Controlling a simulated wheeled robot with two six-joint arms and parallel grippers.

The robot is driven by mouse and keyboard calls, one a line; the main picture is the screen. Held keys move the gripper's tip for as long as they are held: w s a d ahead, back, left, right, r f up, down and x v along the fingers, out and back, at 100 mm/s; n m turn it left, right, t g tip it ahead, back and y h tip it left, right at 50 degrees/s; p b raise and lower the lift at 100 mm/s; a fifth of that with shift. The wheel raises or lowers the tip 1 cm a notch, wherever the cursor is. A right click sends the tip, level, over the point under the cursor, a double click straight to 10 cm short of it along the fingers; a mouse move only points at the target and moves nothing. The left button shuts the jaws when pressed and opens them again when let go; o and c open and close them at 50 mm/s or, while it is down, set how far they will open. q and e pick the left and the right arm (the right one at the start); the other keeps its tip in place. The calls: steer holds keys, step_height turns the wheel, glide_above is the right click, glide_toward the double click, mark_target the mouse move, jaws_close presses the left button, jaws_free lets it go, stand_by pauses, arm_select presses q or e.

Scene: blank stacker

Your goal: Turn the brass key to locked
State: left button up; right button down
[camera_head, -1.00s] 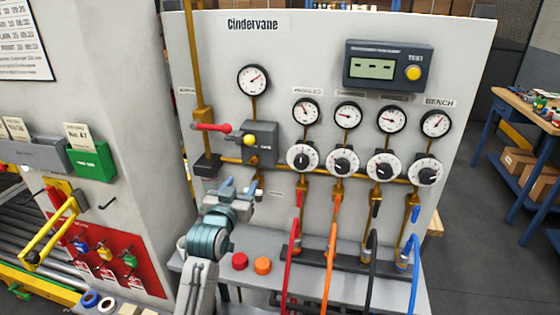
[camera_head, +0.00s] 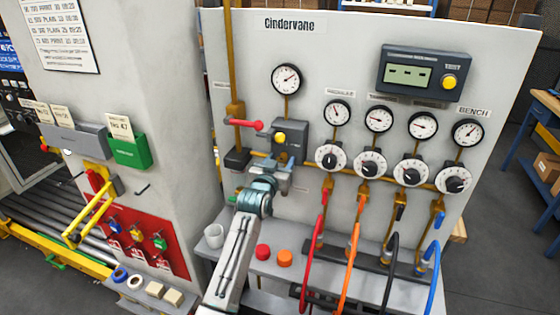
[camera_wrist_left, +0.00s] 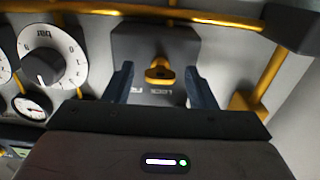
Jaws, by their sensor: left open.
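The brass key (camera_wrist_left: 158,72) sits in the face of a dark grey box, which the wrist view shows upside down. Partly covered lettering shows beside the key. In the head view the grey lock box (camera_head: 292,142) is on the panel, with a yellow knob on it; I cannot tell whether that knob is the key. My left gripper (camera_head: 272,178) is open and empty, just below and in front of the box. In the wrist view its fingers (camera_wrist_left: 160,88) stand on either side of the key, apart from it. My right gripper is not in view.
A red lever (camera_head: 245,124) is left of the box, and a brass pipe runs below it. Dials (camera_head: 331,157) and gauges are to the right.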

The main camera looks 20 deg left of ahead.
arm_select(q)
steer(key=c, duration=1)
steer(key=shift+m+b, duration=1.6)
steer(key=shift+m, duration=7.4)
